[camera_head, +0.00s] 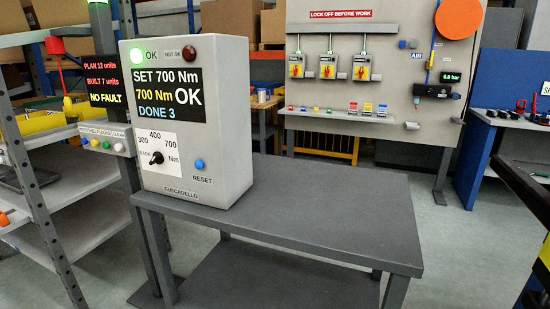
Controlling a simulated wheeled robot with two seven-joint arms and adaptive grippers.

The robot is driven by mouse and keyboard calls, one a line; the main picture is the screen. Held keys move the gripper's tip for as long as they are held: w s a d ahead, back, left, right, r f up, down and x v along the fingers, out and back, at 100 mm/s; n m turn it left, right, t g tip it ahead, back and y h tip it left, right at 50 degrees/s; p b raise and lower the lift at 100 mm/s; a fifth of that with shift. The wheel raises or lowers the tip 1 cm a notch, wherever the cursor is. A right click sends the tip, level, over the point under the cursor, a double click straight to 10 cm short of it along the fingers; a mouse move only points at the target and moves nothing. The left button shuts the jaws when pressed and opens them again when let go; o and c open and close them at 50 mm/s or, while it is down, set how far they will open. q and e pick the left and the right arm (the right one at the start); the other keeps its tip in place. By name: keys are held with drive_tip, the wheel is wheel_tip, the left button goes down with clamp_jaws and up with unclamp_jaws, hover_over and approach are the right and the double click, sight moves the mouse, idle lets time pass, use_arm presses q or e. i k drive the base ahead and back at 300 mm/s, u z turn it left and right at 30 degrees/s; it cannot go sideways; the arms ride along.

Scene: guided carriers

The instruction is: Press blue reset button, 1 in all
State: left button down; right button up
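The blue reset button (199,165) is on the lower right of the front face of a grey tester box (222,120), above the word RESET. Nothing covers the button. The box stands at the left end of a dark grey table (330,205). Its screen (167,96) reads SET 700 Nm, 700 Nm OK and DONE 3. The black selector knob (157,158) is below the screen. I make out neither of my grippers in this view.
A small panel (95,130) with several coloured buttons stands left of the box, under a sign reading NO FAULT. Shelving (75,185) fills the left. A lockout board (380,70) stands behind the table. The tabletop right of the box is clear.

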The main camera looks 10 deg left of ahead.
sight(198, 164)
drive_tip(key=z, duration=0.25)
drive_tip(key=i, duration=1.7)
drive_tip(key=u, duration=0.7)
